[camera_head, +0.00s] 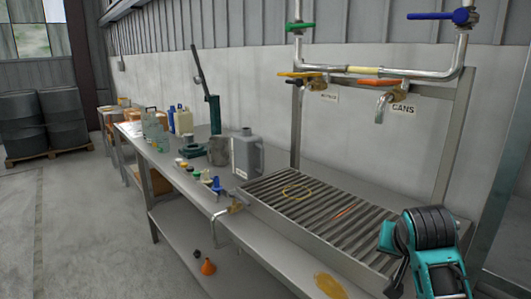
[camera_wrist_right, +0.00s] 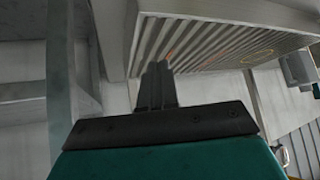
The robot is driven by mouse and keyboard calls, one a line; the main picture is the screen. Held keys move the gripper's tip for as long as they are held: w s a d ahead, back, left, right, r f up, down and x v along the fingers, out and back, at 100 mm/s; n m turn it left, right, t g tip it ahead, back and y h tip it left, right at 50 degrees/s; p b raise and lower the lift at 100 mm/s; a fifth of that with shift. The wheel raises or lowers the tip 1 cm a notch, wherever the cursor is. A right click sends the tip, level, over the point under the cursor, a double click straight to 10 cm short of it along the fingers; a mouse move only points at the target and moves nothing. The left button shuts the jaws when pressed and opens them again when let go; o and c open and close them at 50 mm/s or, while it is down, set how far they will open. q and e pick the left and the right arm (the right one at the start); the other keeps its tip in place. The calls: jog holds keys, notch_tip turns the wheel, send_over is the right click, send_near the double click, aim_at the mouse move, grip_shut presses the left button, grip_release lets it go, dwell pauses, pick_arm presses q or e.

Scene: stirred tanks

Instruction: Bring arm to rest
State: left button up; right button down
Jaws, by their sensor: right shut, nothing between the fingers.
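My right arm (camera_head: 432,250), teal and black, shows at the lower right of the head view, in front of the right end of the grated tray. Its fingers cannot be made out there. In the right wrist view my right gripper (camera_wrist_right: 157,70) has its dark fingers together with nothing between them. Behind the fingertips in that view is the slatted grate; I cannot tell the exact gap. My left arm and gripper are in neither view.
A steel bench (camera_head: 180,187) runs along the wall, with a grey can (camera_head: 247,157), bottles and small caps on it. The grated tray (camera_head: 330,215) sits under pipes with a blue-handled valve (camera_head: 440,16). Drums (camera_head: 40,120) stand far left. Floor (camera_head: 75,220) left of the bench is clear.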

jog(key=s+a+f+n+g+y, duration=0.15)
jog(key=s+f, duration=0.35)
jog(key=s, duration=0.5)
jog(key=s+a+f+n+g+y, duration=0.1)
jog(key=s+a+f+n, duration=0.2)
jog(key=s+f, duration=0.5)
jog(key=s+a+f+n+g+y, duration=0.1)
jog(key=s+a+f+n+g, duration=0.15)
jog(key=s, duration=0.95)
jog(key=w+a+f+t+y, duration=0.1)
jog(key=w+a+f+t, duration=0.1)
jog(key=w+f+t, duration=0.5)
notch_tip(320, 180, down, 2)
jog(key=shift+w+f+n+t, duration=0.1)
jog(key=shift+w+n+t, duration=0.2)
jog(key=shift+w+t, duration=0.15)
